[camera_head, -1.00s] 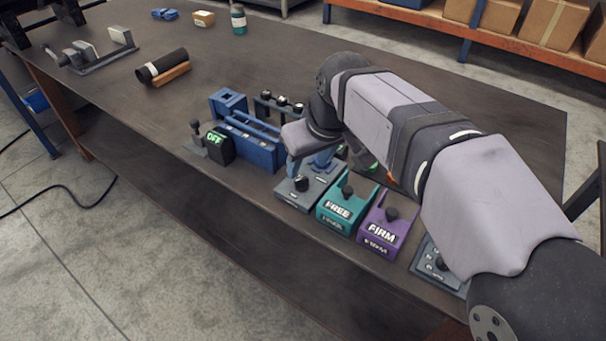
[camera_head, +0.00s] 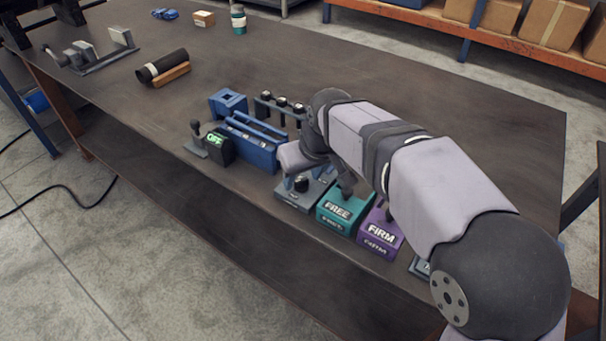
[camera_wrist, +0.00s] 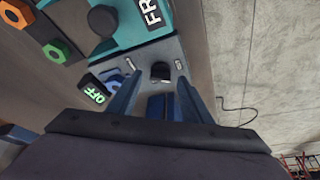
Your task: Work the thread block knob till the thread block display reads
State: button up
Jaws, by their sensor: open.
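My gripper (camera_wrist: 158,82) is open, with its two blue fingers pointing at a black knob (camera_wrist: 160,70) on a grey plate (camera_wrist: 178,50). The knob appears between or just beyond the fingertips; contact cannot be told. In the head view, this knob (camera_head: 301,184) and plate (camera_head: 290,197) sit just below my wrist, left of the teal block (camera_head: 333,221). The teal block's display reads FREE; the purple block's (camera_head: 383,246) reads FIRM. A black box (camera_head: 222,149) has a green display reading OFF. A green OFF display (camera_wrist: 97,93) also shows in the wrist view. Which one is the thread block is unclear.
A blue block (camera_head: 250,150), a blue socket (camera_head: 228,103) and a rack (camera_head: 282,103) stand left of my gripper.

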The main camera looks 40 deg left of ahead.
jog(key=shift+f, duration=0.1)
jog(key=shift+c, duration=0.6)
jog(key=c, duration=0.9)
jog(key=shift+c, duration=0.2)
jog(key=shift+a+m+p, duration=0.1)
jog(key=shift+m+p, duration=0.2)
jog(key=shift+m, duration=0.1)
jog(key=shift+s+m+t+h+p, duration=0.1)
jog(key=shift+m+t+h+p, duration=0.35)
jog(key=shift+m, duration=0.45)
jog(key=shift+a+m+t+h+p, duration=0.1)
jog(key=shift+m+t+h+p, duration=0.2)
jog(key=shift+m, duration=0.9)
jog(key=shift+a+m+t+h+p, duration=0.1)
jog(key=shift+m+t+h+p, duration=0.2)
jog(key=shift+m, duration=0.9)
jog(key=o, duration=1.1)
jog(key=shift+c, duration=0.2)
